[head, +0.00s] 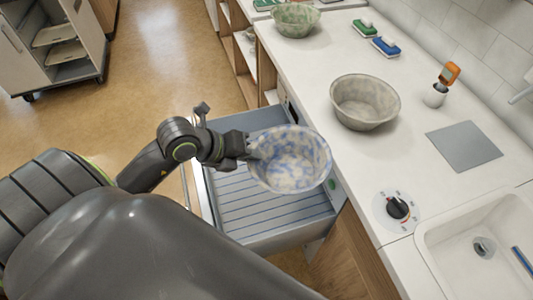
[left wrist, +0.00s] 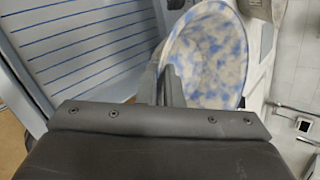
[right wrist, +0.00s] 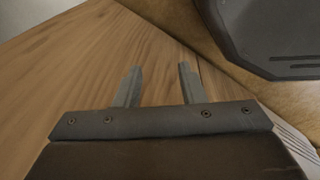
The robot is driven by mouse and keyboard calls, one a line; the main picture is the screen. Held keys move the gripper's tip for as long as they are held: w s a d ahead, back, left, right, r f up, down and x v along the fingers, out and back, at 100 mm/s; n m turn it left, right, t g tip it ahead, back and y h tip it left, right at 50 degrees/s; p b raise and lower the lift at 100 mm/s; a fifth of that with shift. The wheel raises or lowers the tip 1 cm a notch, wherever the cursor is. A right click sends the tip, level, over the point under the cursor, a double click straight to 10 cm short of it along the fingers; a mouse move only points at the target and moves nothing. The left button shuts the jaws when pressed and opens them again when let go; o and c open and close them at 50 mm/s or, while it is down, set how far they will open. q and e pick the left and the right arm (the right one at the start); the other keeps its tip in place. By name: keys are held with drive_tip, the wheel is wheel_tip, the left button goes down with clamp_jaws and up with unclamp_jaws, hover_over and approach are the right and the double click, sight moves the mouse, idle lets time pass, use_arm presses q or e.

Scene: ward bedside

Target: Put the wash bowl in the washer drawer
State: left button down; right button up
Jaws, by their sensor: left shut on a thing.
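The wash bowl (head: 292,160), blue and cream mottled, is held by its left rim in my left gripper (head: 250,148), which is shut on it. The bowl is above the open washer drawer (head: 268,235), over its right part beside the counter edge. The drawer is grey with a ribbed floor. In the left wrist view the bowl (left wrist: 207,55) shows at the fingers, with the drawer (left wrist: 80,45) to the left. My right gripper (right wrist: 158,88) shows only in the right wrist view, its fingers apart and empty, against a wooden surface.
The counter carries a grey bowl (head: 365,102), a green mottled bowl (head: 295,20), two sponges (head: 385,46), an orange-topped bottle (head: 440,86) and a grey plate (head: 464,146). A dial (head: 398,208) and sink (head: 480,245) are at the front right. A cart (head: 55,45) stands at the back left.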

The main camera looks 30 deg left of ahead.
use_arm(q)
drive_tip(key=s+a+f+n+y+b, duration=0.1)
drive_tip(key=s+a+f+b, duration=0.2)
drive_tip(key=f+b, duration=0.35)
drive_tip(key=s+a+f+n+y+b, duration=0.1)
drive_tip(key=s+a+f+y+b, duration=0.15)
drive_tip(key=f, duration=0.75)
hover_over(246, 175)
wheel_tip(246, 175, down, 8)
drive_tip(key=shift+a+f+h, duration=0.1)
drive_tip(key=shift+f+h, duration=0.35)
drive_tip(key=shift+f, duration=1.45)
drive_tip(key=c, duration=1.6)
unclamp_jaws()
drive_tip(key=p+v, duration=0.1)
drive_tip(key=v, duration=1.1)
